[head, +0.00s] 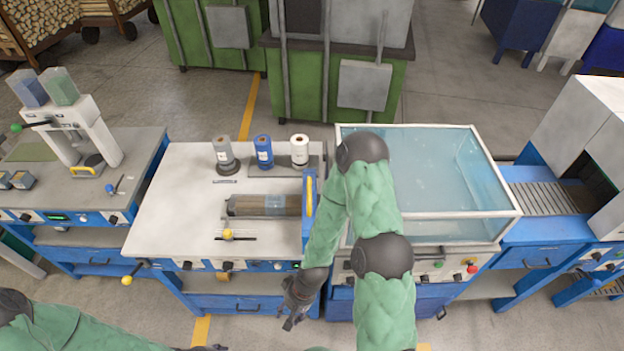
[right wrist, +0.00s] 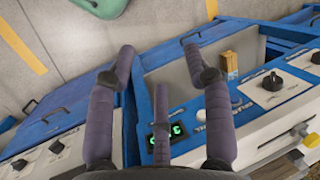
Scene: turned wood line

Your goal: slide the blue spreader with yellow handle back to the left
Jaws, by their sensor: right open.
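The blue spreader with its yellow handle (head: 309,197) stands at the right end of the white worktable, just right of a dark roller-like piece (head: 264,206). My right arm hangs close to its right side. My right gripper (head: 293,315) is in front of the table's front edge, below and apart from the spreader. In the right wrist view the right gripper (right wrist: 158,60) is open with nothing between its fingers. My left gripper (head: 207,348) is only partly in view at the bottom edge, and its fingers are cut off.
The worktable (head: 175,190) has clear surface left of the roller piece. Grey, blue and white spools (head: 263,152) stand at its back. A yellow knob (head: 228,234) sits in a slot near the front. A water tank (head: 430,215) stands to the right, behind my right arm.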

